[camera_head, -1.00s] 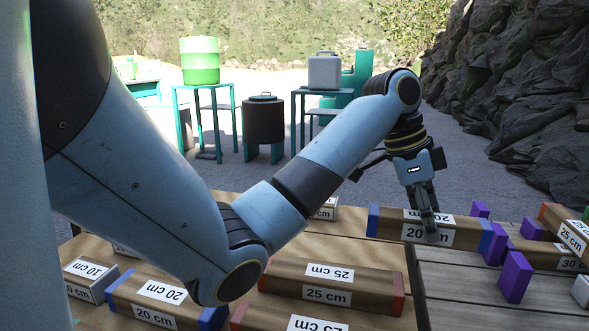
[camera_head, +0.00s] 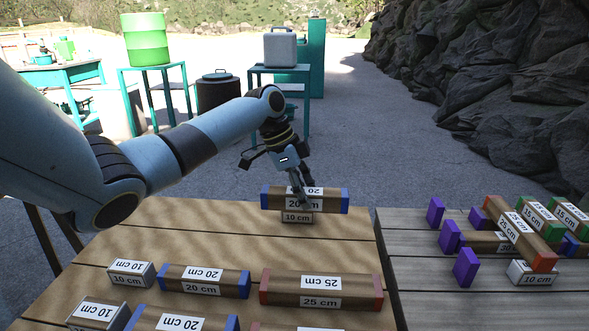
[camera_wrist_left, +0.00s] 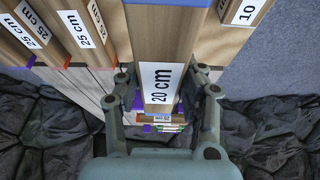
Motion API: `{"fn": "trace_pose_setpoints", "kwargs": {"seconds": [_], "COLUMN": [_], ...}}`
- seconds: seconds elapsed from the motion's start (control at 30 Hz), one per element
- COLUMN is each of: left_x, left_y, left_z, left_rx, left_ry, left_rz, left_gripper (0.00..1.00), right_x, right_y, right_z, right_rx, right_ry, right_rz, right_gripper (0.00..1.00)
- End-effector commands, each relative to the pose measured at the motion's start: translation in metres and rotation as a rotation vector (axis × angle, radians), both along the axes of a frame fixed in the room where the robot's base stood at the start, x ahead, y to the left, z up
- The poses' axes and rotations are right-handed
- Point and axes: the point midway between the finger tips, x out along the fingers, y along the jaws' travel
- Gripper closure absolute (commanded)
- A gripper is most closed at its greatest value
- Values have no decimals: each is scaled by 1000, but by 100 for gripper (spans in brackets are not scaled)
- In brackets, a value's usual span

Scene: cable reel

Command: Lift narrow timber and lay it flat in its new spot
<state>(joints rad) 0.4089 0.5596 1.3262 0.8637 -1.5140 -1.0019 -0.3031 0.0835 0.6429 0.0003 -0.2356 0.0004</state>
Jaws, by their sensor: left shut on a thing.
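A narrow brown timber with blue ends and white 20 cm labels (camera_head: 275,199) is gripped near its middle by my left gripper (camera_head: 303,199). It is level, at the back of the left wooden table. A short block labelled 10 cm (camera_head: 297,217) shows directly below it; I cannot tell if they touch. In the left wrist view, the timber (camera_wrist_left: 160,45) runs between the two fingers (camera_wrist_left: 162,92), which close on its sides. My right gripper is not in view.
The left table (camera_head: 200,245) holds several labelled timbers, including one marked 25 cm (camera_head: 320,288). Bare boards lie in front of the held timber.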

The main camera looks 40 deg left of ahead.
Motion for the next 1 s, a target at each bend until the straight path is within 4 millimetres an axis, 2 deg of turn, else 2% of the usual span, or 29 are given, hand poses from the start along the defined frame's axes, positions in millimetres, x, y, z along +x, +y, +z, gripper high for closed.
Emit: {"fn": "trace_pose_setpoints", "kwargs": {"seconds": [0.03, 0.13, 0.37, 0.57, 1.0], "left_x": [-3, -5, -7, -7, -7], "left_y": [8, 18, 23, 22, 22], "left_z": [6, 5, -4, -22, -79], "left_rx": [3, 5, 5, 6, 5], "left_ry": [0, -1, -2, 0, 2], "left_rz": [6, 15, 17, 17, 18], "left_gripper": [99, 99, 99, 99, 99], "right_x": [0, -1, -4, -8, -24], "right_y": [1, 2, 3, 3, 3], "right_z": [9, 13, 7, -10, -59], "right_rx": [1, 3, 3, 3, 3], "right_ry": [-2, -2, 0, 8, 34], "right_rz": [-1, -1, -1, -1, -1], "right_gripper": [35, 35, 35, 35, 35]}}
